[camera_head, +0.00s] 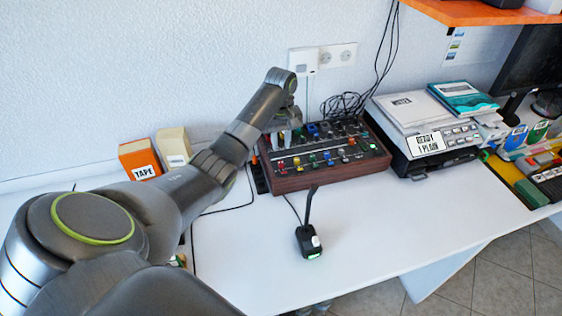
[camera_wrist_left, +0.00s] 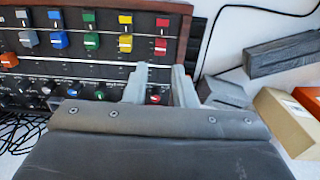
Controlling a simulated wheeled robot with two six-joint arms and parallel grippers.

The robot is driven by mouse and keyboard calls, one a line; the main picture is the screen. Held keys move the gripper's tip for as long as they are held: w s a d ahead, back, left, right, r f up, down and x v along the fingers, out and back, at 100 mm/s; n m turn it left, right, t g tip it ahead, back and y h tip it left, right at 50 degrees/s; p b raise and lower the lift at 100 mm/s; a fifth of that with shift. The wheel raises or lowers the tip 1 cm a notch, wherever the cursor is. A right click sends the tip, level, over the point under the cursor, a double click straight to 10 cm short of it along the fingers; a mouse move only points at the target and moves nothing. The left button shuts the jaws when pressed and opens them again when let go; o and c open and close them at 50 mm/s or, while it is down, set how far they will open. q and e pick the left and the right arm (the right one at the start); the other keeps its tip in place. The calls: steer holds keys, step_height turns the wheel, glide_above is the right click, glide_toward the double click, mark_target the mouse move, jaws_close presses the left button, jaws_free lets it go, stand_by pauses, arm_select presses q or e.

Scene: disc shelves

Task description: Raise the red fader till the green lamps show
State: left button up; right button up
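The dark mixer with wooden ends (camera_head: 330,180) sits on the white table against the wall. Its red fader (camera_head: 281,168) is at the left end of a row of coloured faders. In the left wrist view the red fader (camera_wrist_left: 161,46) is at the right end of the row, beyond the fingertips. My left gripper (camera_head: 287,138) is over the mixer's left part. My right gripper is not in view.
An orange tape box (camera_head: 140,160) and a cream box (camera_head: 174,147) stand left of the mixer. A printer (camera_head: 425,130) stands right. A small black device with a green light (camera_head: 308,242) lies in front. The front table is mostly clear.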

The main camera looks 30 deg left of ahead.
mark_target(281, 162)
arm_select(q)
step_height(281, 162, down, 8)
steer(key=shift+r, duration=0.2)
steer(key=shift+c, duration=0.4)
jaws_close()
